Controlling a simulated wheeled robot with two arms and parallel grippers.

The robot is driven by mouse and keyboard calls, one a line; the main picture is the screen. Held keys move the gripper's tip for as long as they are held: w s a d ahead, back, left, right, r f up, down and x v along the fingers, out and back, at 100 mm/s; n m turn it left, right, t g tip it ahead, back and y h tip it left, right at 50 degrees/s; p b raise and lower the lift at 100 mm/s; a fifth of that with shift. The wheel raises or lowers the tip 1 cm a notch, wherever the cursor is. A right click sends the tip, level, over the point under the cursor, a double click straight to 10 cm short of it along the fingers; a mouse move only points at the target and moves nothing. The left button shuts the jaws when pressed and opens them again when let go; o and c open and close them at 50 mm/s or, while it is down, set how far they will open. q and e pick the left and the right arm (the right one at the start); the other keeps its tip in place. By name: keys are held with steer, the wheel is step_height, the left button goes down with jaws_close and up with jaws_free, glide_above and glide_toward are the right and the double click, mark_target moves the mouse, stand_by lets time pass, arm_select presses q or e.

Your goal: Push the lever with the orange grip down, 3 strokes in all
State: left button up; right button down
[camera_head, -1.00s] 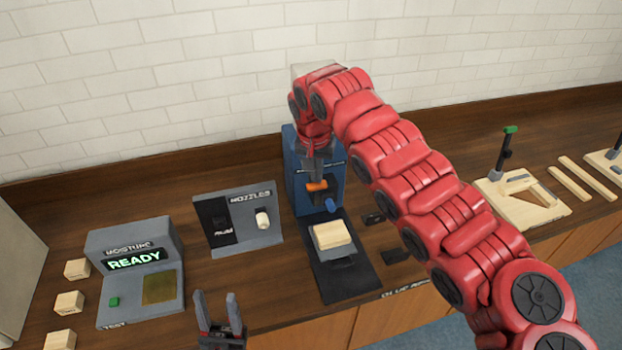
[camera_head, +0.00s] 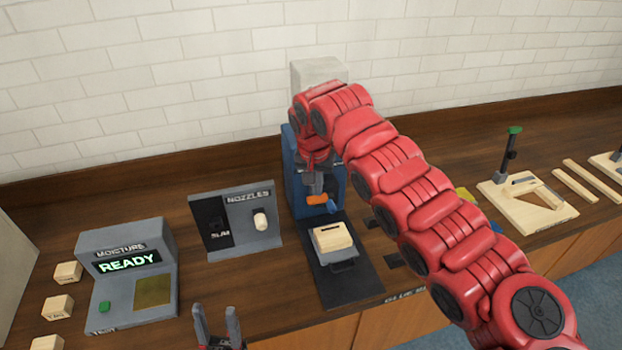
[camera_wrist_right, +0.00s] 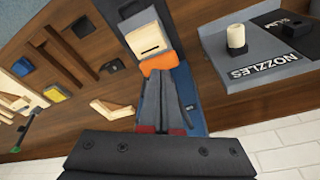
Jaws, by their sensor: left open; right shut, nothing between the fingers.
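The lever's orange grip (camera_head: 317,200) is low on the front of the blue glue machine (camera_head: 296,180), above a pale wooden block (camera_head: 333,238) with a dark slot on top. The block sits on the machine's dark base (camera_head: 345,285). My right gripper (camera_head: 315,188) is shut and empty, its fingertips right above the grip. In the right wrist view, the fingertips (camera_wrist_right: 164,85) meet the orange grip (camera_wrist_right: 159,64), apparently touching it. Contact is hard to confirm. My left gripper (camera_head: 217,318) is open and empty at the lower edge of the head view.
A moisture tester (camera_head: 160,250) reading READY and a nozzle holder (camera_head: 240,235) stand to the left. Small wooden blocks (camera_head: 58,307) lie at far left. A wooden frame fixture (camera_head: 525,205) is at right. My right arm covers the counter right of the machine.

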steer(key=shift+f, duration=0.1)
steer(key=shift+r+p, duration=0.6)
steer(key=shift+r, duration=2.55)
steer(key=shift+f, duration=0.1)
steer(key=shift+f+b, duration=3.2)
steer(key=shift+f, duration=0.1)
steer(key=shift+r+p, duration=1.5)
steer(key=shift+r, duration=1.9)
steer(key=shift+f, duration=0.2)
